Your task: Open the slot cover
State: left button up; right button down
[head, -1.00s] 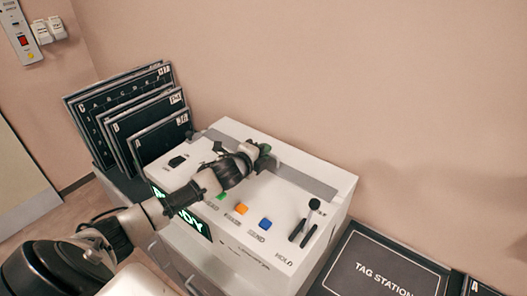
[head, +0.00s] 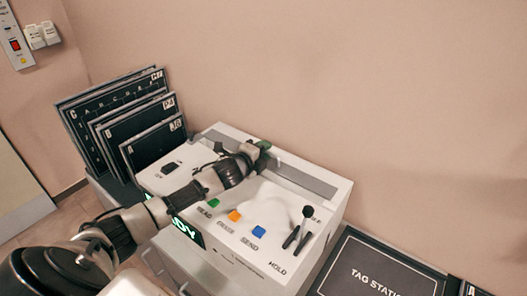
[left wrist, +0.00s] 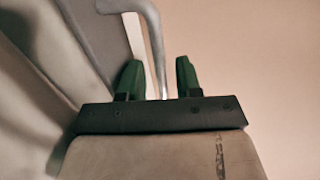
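The slot cover looks to be the long grey strip (head: 304,180) along the back of the white machine's top (head: 325,195). My left gripper (head: 263,148) is over this strip, and my wrist hides part of it. In the left wrist view my left gripper's two green fingers (left wrist: 159,78) are spread apart. A bent grey metal bar (left wrist: 156,40), which looks like a handle, runs down between them. It joins a grey surface at the upper left. I see gaps beside the bar, so the fingers do not look closed on it. My right gripper is not in view.
Green (head: 213,203), orange (head: 235,215) and blue (head: 259,231) buttons and a black-knobbed lever (head: 307,213) are on the machine's top. Several dark panels (head: 150,145) stand at its left. A dark tag station board (head: 375,272) lies at its right. The wall is close behind.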

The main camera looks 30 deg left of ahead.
pick_arm(q)
jog(key=shift+w, duration=0.15)
jog(key=shift+s, duration=0.55)
jog(key=b+v, duration=0.1)
jog(key=v, duration=0.7)
jog(key=shift+s+b, duration=0.2)
jog(key=shift+b, duration=0.15)
jog(key=shift+s+r, duration=0.25)
jog(key=shift+s, duration=0.4)
